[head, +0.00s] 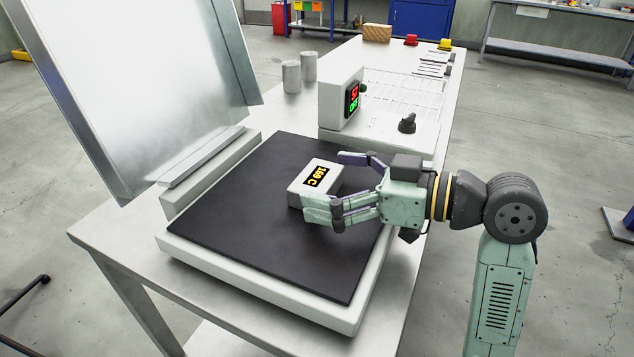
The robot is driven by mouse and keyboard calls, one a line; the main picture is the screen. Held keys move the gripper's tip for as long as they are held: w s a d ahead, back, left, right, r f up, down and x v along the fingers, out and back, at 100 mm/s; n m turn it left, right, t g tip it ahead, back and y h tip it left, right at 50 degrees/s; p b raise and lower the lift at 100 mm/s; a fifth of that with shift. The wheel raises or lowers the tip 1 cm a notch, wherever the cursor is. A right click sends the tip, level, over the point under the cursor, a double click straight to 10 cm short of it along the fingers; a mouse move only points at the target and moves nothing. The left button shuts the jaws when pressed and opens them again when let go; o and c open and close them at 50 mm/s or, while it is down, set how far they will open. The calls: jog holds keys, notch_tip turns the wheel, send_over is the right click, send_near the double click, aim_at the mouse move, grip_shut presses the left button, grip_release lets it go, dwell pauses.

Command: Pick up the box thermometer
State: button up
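The box thermometer is a small pale box (299,187) with an orange "169 C" readout on a dark display on its top. In the head view it lies on the black plate (230,215) of a white press. My gripper (328,180) comes in low from the right, its fingers spread apart. One finger is by the box's far right corner, and the others are by its near side, partly covering it. The gripper looks open around the box's right part. Contact cannot be made out.
The press's raised metal lid (140,80) stands at the left. Behind the plate is a white control unit (335,100) with a red and green display and a black knob (407,123). Two grey cylinders (291,77) stand further back. A wooden block (377,33) lies at the far end.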

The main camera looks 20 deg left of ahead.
jog(key=shift+r, duration=0.1)
jog(key=c, duration=1.4)
